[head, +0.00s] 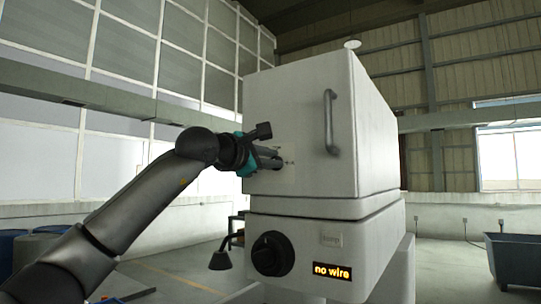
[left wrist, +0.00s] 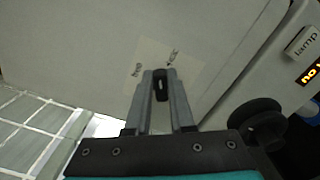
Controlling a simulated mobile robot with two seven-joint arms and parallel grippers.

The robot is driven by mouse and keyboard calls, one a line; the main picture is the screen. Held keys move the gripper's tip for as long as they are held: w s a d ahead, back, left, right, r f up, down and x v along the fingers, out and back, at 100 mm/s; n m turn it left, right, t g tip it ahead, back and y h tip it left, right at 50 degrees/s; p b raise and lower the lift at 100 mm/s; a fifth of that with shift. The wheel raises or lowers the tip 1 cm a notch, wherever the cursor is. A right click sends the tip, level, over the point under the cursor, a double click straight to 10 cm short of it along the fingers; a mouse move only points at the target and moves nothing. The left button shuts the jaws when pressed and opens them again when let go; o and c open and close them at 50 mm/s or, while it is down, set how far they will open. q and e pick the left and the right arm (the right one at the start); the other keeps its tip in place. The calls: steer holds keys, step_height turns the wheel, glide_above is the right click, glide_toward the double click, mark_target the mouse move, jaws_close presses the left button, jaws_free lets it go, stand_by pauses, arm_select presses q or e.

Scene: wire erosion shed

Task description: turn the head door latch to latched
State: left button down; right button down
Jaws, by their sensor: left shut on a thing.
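The head door latch is a small dark lever (left wrist: 160,85) on the pale face of the machine head. My left gripper (left wrist: 161,88) is shut on it, with a fingertip on each side. In the left wrist view the lever lies roughly along the line of the fingers. A pale label plate (left wrist: 183,55) with small dark markings lies behind it; I cannot read them surely. In the head view my left gripper (head: 276,162) reaches the left face of the white machine head (head: 290,110), and it hides the latch. My right gripper is not in view.
A grey bar handle (head: 331,122) stands out from the head's front. Below are a black dial (head: 272,254), a lamp button (head: 331,240) and a lit "no wire" display (head: 333,271). A dark bin (head: 515,262) stands at right. Blue drums (head: 35,246) stand at far left.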

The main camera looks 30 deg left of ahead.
arm_select(q)
steer(key=m, duration=0.3)
steer(key=m+p, duration=0.1)
steer(key=m, duration=0.1)
steer(key=shift+d+f+m, duration=0.15)
steer(key=shift+f+m, duration=0.15)
steer(key=shift+f, duration=0.05)
stand_by(0.4)
steer(key=c, duration=0.8)
jaws_free()
steer(key=s+b, duration=0.1)
steer(key=s, duration=0.4)
steer(key=s+a+b, duration=0.1)
steer(key=s+b, duration=0.1)
steer(key=s, duration=0.3)
steer(key=s+a+b, duration=0.1)
steer(key=s+b, duration=0.1)
steer(key=s, duration=0.3)
